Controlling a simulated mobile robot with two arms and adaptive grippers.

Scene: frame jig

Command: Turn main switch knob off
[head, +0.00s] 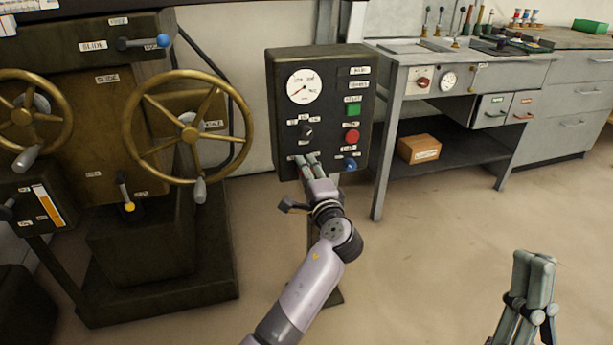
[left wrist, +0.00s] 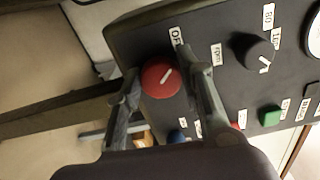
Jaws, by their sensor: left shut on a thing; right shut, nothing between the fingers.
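A dark control panel (head: 330,70) stands upright in the middle of the head view. My left gripper (head: 308,159) is at its lower left corner. In the left wrist view a round red knob (left wrist: 160,80) with a white pointer line sits between the fingers of my left gripper (left wrist: 157,66), which is shut on it. The pointer line is slanted, and a label reading "OF", partly hidden by a finger, is beside the knob. In the head view the gripper hides this knob. My right gripper (head: 534,260) is shut and empty, pointing up at lower right.
Machine handwheels (head: 190,135) stand left, a workbench (head: 440,60) right. Floor around my right gripper is clear.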

